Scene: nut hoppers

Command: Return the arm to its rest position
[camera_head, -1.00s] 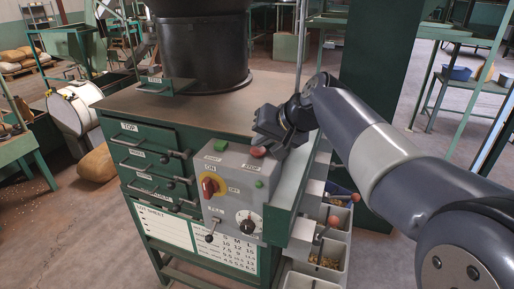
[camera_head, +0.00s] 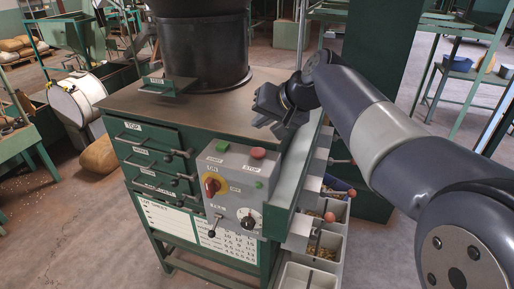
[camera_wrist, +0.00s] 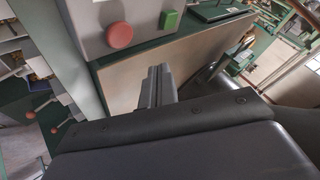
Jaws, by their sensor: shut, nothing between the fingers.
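My gripper (camera_head: 276,124) is shut and empty. In the head view it hangs over the right edge of the green machine's top (camera_head: 210,105), a little above and behind the control box (camera_head: 235,190). My arm reaches in from the right of the picture. In the wrist view the closed fingers (camera_wrist: 156,88) stand at the middle, with the red stop button (camera_wrist: 120,35) and the green button (camera_wrist: 171,20) beyond them. The gripper is apart from both buttons.
A dark drum (camera_head: 205,45) stands on the machine's top. Drawers (camera_head: 150,155) with handles are at the front left. Bins with nuts (camera_head: 320,250) sit along the right side, with red-knobbed levers. A green post (camera_head: 372,100) rises close behind my arm.

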